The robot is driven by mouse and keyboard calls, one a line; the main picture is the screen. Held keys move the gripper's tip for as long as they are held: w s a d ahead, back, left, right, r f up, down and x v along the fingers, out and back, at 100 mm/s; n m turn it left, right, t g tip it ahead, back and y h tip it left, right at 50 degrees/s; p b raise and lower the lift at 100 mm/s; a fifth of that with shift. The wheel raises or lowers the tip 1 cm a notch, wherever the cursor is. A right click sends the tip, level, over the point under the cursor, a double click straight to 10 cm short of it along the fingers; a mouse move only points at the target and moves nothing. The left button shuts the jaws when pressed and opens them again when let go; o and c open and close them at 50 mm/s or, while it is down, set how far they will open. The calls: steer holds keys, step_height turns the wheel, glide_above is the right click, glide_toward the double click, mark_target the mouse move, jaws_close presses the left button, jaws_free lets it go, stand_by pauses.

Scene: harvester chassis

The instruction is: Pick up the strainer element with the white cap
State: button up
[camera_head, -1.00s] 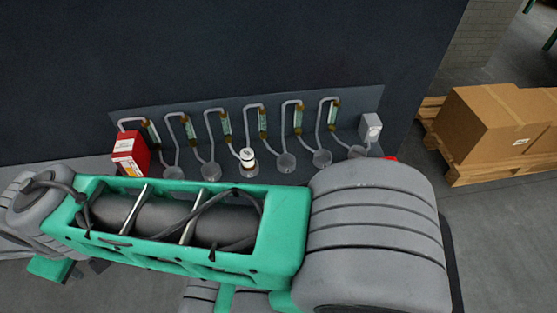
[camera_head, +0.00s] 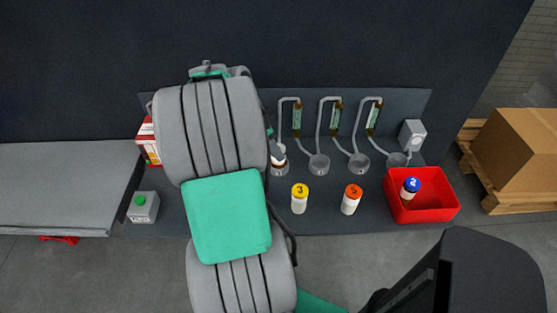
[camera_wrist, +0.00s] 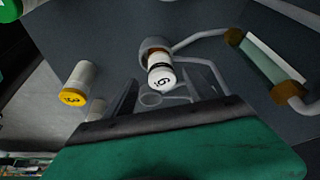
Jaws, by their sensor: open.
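The strainer element with the white cap (camera_wrist: 161,77) stands in a round clear holder in the wrist view; its cap bears a dark mark like a 6 or 9. In the head view my gripper is hidden behind my arm.
Elements with a yellow cap (camera_head: 299,198) and an orange cap (camera_head: 351,198) stand on the dark bench (camera_head: 325,222). A red bin (camera_head: 435,205) at right holds a blue-capped element (camera_head: 410,188). Bent pipes (camera_head: 323,125) and empty clear holders (camera_head: 319,164) stand behind.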

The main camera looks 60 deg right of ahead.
steer(key=x, duration=0.4)
steer(key=shift+f, duration=0.15)
steer(key=shift+c, duration=0.3)
steer(key=shift+w, duration=0.1)
jaws_close()
